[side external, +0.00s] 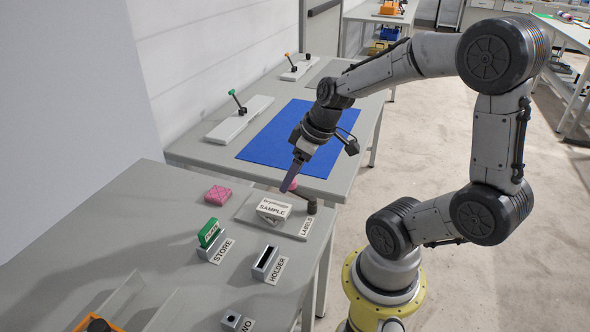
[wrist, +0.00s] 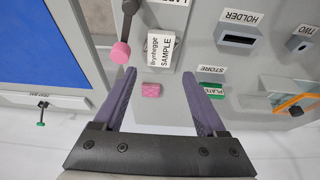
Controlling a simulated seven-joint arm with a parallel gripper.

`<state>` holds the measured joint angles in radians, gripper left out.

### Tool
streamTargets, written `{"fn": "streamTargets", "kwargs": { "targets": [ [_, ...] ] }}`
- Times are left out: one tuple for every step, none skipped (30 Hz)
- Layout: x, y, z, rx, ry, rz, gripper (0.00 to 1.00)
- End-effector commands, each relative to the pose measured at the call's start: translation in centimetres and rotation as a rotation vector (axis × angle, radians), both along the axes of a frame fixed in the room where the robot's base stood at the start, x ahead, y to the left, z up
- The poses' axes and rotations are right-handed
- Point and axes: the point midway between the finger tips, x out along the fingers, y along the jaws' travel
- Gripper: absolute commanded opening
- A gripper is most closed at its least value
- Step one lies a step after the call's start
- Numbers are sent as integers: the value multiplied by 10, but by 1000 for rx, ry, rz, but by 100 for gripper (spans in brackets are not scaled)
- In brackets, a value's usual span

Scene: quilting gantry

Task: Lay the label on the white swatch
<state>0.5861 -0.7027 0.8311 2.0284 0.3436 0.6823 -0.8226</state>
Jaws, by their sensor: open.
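The white label (side external: 273,208), printed with SAMPLE, lies on the grey plate marked LABELS (side external: 247,209) on the near table. It also shows in the wrist view (wrist: 165,52), just beyond my fingertips. My gripper (side external: 289,186) is open and empty, above the label plate. In the wrist view its fingers (wrist: 158,72) are spread, with a pink block (wrist: 151,90) seen in the gap behind. A lever with a pink knob (wrist: 121,53) stands beside the label. I cannot pick out a white swatch with certainty in either view.
The second table holds a flat blue mat (side external: 297,138) and white bars with green-tipped (side external: 240,120) and orange-tipped levers (side external: 298,70).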

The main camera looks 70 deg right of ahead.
Motion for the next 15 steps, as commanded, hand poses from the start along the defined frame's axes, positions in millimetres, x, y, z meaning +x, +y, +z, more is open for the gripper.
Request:
{"fn": "streamTargets", "kwargs": {
  "targets": [
    [-2,0,6,-1,-3,-2,74],
    [-3,0,7,-1,-1,-1,74],
    [-4,0,10,0,-2,-2,74],
    [-5,1,12,-1,-2,-1,74],
    [-5,3,14,-1,-2,1,74],
    [-6,7,18,-2,-3,6,74],
    [-7,11,22,-3,-4,8,74],
    [-8,17,27,-4,-6,13,74],
    [-11,26,34,-5,-9,18,74],
    [-14,33,40,-7,-12,23,74],
    [-17,42,46,-9,-15,27,74],
    [-22,53,54,-10,-21,30,74],
    [-27,61,59,-11,-25,32,74],
    [-32,68,64,-13,-31,34,74],
    [-39,76,70,-13,-38,34,74]
  ]
}}
